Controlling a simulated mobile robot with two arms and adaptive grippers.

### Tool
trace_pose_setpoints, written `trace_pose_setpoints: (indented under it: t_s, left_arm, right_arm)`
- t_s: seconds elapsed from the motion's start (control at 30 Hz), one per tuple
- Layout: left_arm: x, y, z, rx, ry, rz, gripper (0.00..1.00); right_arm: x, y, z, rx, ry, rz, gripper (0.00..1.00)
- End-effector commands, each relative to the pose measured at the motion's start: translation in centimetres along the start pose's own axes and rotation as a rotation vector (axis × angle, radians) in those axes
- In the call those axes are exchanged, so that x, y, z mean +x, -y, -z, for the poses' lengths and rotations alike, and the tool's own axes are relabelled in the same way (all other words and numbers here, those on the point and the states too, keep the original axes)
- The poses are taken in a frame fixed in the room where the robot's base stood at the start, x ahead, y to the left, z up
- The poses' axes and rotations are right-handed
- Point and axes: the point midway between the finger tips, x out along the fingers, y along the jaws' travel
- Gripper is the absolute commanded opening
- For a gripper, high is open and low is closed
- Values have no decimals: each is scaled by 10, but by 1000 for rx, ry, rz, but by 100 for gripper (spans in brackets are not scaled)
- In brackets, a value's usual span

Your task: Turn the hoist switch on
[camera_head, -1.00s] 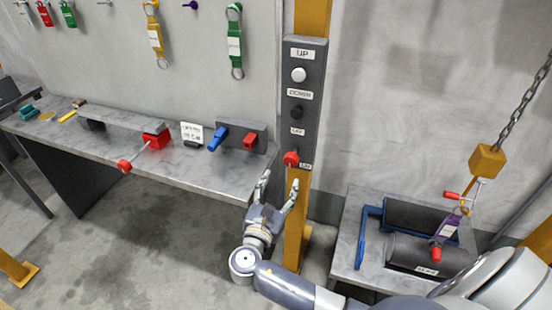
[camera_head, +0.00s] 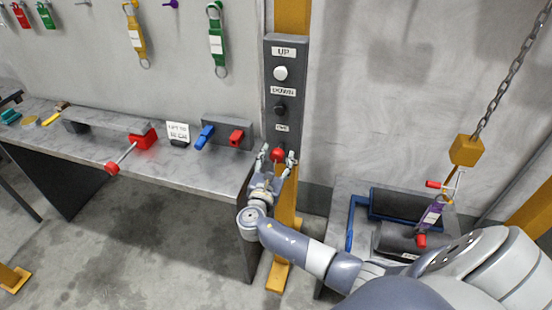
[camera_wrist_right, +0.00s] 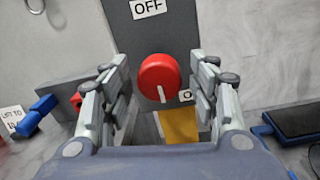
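The hoist control panel (camera_head: 296,62) is a dark upright box on a yellow post, with a white UP button (camera_head: 280,73) and a black DOWN button (camera_head: 279,107). Below them is the red switch knob (camera_head: 277,154), under a label that reads OFF in the right wrist view. There the red knob (camera_wrist_right: 160,77) has a white mark pointing down, slightly right. A partly hidden label sits at its lower right. My right gripper (camera_head: 277,160) is open, its fingers either side of the knob with gaps visible in the wrist view (camera_wrist_right: 161,90). My left gripper is not in view.
A grey workbench (camera_head: 200,172) stands left, with a red-handled lever (camera_head: 113,168), blue (camera_head: 204,137) and red blocks. At right, a chain (camera_head: 503,85) with a yellow block (camera_head: 466,150) hangs over a table holding a dark cylinder (camera_head: 396,240).

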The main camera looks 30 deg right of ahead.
Motion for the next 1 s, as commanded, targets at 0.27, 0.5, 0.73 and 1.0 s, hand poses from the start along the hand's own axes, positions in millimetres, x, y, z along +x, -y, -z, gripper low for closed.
trace_pose_setpoints:
  t_s: [0.27, 0.5, 0.73, 1.0]
  left_arm:
    - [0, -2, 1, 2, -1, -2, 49]
    - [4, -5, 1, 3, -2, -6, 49]
    - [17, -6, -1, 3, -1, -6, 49]
    - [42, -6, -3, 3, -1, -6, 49]
  right_arm:
    - [0, 0, 0, 0, 0, 0, 12]
    - [-1, 0, 1, 28, 0, -1, 12]
    - [-1, 0, 3, 142, 4, -2, 12]
    - [-1, 0, 5, 379, 13, -3, 12]
